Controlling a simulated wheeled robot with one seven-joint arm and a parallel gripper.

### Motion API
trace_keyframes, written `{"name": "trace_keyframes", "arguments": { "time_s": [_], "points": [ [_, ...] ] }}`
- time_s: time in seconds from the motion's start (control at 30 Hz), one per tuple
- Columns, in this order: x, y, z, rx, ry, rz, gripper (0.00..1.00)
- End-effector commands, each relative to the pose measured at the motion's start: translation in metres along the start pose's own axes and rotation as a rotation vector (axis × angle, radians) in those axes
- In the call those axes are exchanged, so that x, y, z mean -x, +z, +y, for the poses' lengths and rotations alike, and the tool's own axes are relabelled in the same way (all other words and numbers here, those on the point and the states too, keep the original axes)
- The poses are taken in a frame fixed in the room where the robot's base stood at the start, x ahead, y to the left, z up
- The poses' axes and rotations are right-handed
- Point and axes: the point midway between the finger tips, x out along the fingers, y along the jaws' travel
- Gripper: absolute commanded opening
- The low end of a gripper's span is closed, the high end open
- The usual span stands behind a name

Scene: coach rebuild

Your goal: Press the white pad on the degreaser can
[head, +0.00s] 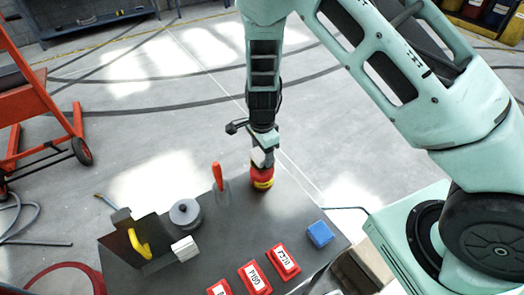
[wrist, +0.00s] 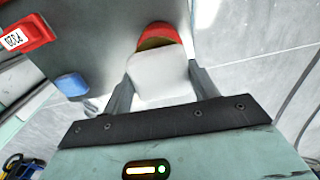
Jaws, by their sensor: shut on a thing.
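The degreaser can (head: 262,173), red with a yellow band, stands upright near the far edge of the dark bench. It also shows in the wrist view (wrist: 160,33), partly hidden behind the white pad. My gripper (head: 262,155) is above the can, pointing down. It is shut on the white pad (wrist: 160,80), a pale block between the two fingers. The pad also shows in the head view (head: 257,158), just over the can's top. Pad and can overlap in both views; I cannot tell whether they touch.
A red-handled tool (head: 217,177) stands close left of the can. A grey round spool (head: 186,214), a white block (head: 185,249) and a yellow-handled item (head: 138,243) are further left. Red labelled blocks (head: 284,262) and a blue block (head: 319,234) lie nearer.

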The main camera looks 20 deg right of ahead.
Motion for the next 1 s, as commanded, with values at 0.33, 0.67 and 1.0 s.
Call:
{"name": "trace_keyframes", "arguments": {
  "time_s": [0.33, 0.67, 1.0],
  "points": [
    [-0.005, 0.0, 0.0, 0.0, 0.0, 0.0, 0.41],
    [-0.008, 0.0, 0.0, 0.0, 0.0, 0.0, 0.41],
    [-0.012, 0.0, 0.0, 0.0, 0.0, 0.0, 0.41]
  ]
}}
